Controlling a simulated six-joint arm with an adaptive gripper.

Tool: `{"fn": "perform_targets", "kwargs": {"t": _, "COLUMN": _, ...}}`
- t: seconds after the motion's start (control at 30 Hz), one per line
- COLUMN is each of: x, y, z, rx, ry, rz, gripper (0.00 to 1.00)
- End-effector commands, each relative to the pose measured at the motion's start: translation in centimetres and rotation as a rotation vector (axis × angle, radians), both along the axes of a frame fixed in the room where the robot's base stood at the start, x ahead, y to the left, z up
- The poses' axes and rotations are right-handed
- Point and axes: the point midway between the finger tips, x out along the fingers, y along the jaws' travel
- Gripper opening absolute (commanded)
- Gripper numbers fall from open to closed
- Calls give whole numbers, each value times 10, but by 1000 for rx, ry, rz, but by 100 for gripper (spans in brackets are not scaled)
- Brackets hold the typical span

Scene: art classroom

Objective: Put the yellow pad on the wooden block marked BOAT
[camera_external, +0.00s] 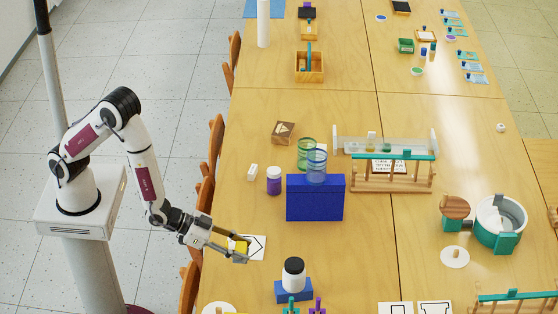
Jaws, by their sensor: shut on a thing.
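My gripper (242,249) is low over the left edge of the table, shut on the yellow pad (241,246). The pad is small and partly hidden by the fingers. It is over or on a white card with a black outline; I cannot tell whether it touches the card. A brown wooden block (284,132) with a pale boat-like mark stands farther back on the table, well away from my gripper. Its lettering is too small to read.
The white card (257,244) lies under the gripper. A purple-labelled jar (274,181), a small white block (252,171) and a blue box (315,203) with clear cups (307,154) stand between gripper and brown block. Chairs line the left edge.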

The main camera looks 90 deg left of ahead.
Motion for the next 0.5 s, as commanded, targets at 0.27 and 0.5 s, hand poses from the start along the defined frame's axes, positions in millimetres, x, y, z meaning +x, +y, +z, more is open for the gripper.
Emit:
{"fn": "perform_targets", "kwargs": {"t": 0.27, "x": 9, "y": 14, "z": 23, "rx": -18, "ry": -3, "rz": -48, "gripper": 17}}
{"fn": "perform_targets", "kwargs": {"t": 0.5, "x": 22, "y": 48, "z": 58, "rx": -31, "ry": -4, "rz": -65, "gripper": 17}}
